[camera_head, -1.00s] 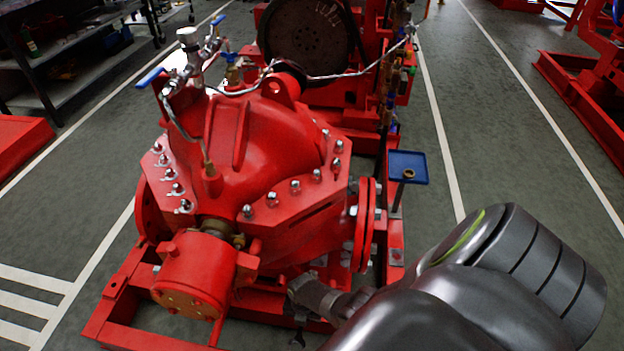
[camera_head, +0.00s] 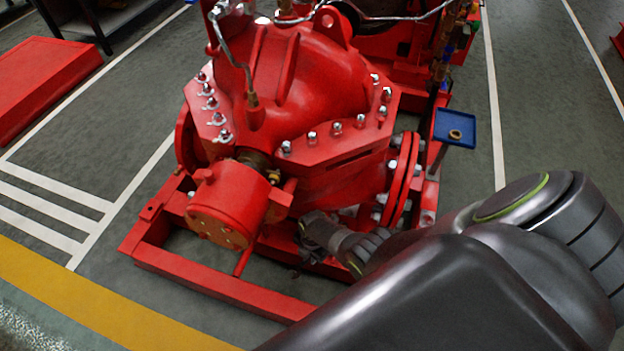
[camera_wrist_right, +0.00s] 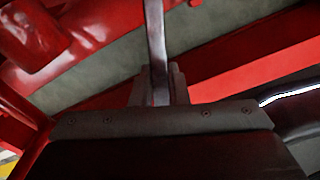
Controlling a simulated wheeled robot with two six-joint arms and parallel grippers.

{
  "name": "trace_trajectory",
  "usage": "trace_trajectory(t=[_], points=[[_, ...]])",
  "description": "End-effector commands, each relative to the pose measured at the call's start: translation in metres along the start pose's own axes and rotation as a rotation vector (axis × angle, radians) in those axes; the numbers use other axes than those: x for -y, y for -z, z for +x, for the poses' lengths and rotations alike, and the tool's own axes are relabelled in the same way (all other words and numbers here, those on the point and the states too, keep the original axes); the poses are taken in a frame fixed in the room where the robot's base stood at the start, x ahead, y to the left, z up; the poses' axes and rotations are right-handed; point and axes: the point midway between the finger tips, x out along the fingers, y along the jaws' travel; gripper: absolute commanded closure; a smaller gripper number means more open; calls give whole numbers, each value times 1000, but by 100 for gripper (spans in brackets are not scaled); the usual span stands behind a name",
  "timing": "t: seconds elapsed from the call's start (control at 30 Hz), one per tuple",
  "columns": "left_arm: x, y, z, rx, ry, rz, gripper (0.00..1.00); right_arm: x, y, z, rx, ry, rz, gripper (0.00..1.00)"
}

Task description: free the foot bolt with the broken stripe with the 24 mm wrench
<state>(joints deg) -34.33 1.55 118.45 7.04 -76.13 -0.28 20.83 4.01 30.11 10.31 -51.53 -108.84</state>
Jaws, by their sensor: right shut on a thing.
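My right gripper (camera_head: 306,232) is low beside the red pump (camera_head: 300,110), next to its foot and the base frame (camera_head: 215,284). In the right wrist view, the gripper (camera_wrist_right: 160,92) is shut on a grey metal bar, the shank of the wrench (camera_wrist_right: 155,45), which runs up out of the picture. The far end of the wrench is out of that view, and its size mark cannot be read. The foot bolt with the broken stripe cannot be made out; the pump and my right arm cover much of the foot area. My left gripper is not in view.
A blue tray (camera_head: 470,128) with a brass-coloured ring (camera_head: 455,134) stands right of the pump flange (camera_head: 401,180). The red cylinder housing (camera_head: 228,205) juts out left of my gripper.

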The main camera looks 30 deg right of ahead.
Motion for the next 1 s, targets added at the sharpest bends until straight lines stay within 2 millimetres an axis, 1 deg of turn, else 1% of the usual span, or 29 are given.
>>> trace_trajectory(t=[0.27,0.7,0.9,1.0], points=[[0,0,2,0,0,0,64,0,0,2,0,-1,-1,100],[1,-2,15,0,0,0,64,0,-1,15,0,-1,-1,100],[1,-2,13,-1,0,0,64,0,-1,13,0,-1,-1,100],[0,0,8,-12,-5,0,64,0,-1,13,0,-1,-1,100]])
